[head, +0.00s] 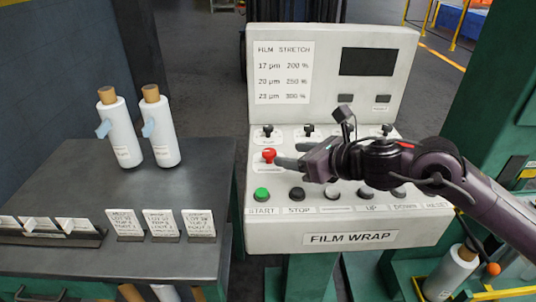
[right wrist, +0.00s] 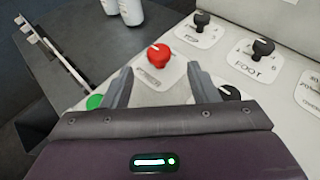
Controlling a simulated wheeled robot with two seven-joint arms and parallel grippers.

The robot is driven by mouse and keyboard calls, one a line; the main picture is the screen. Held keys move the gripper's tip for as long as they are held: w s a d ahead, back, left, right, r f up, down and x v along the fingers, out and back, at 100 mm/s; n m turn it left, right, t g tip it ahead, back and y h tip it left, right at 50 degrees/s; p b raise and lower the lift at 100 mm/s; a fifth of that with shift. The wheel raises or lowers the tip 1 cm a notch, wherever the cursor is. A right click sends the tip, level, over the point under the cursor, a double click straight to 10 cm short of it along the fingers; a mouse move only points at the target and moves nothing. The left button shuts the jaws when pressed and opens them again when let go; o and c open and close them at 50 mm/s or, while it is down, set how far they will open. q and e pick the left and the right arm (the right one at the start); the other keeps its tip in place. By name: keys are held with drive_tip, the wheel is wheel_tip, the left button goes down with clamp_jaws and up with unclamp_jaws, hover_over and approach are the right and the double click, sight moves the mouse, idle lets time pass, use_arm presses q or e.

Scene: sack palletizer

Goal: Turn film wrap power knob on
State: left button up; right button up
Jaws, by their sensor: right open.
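The grey film wrap panel (head: 350,239) stands at the centre, marked FILM WRAP. A black knob (head: 267,130) with a blurred label sits at its upper left, and it also shows in the right wrist view (right wrist: 201,19). My right gripper (head: 288,155) is open and empty over the panel. Its fingers point toward the red knob, with the black knob beyond and to the right in the right wrist view. My left gripper is out of view.
A green START button (head: 262,194) and a black STOP button (head: 297,193) lie near my right gripper. Another black knob (right wrist: 263,48), labelled FOOT, is to the right. A dark table (head: 70,180) with two white film rolls (head: 160,132) stands at left.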

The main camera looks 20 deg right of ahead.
sight(271, 152)
drive_tip(key=shift+w+a+r, duration=0.15)
drive_tip(key=shift+w+a, duration=0.05)
drive_tip(key=shift+w, duration=0.1)
drive_tip(key=p+x, duration=0.1)
drive_tip(key=x, duration=0.4)
drive_tip(key=shift+w+a+f, duration=0.15)
drive_tip(key=shift+f, duration=0.1)
drive_tip(key=shift+w+a+f+p, duration=0.1)
drive_tip(key=shift+w+f+p, duration=0.05)
drive_tip(key=shift+w+p, duration=0.15)
drive_tip(key=shift+s, duration=0.1)
drive_tip(key=shift+c, duration=1.4)
drive_tip(key=c, duration=0.7)
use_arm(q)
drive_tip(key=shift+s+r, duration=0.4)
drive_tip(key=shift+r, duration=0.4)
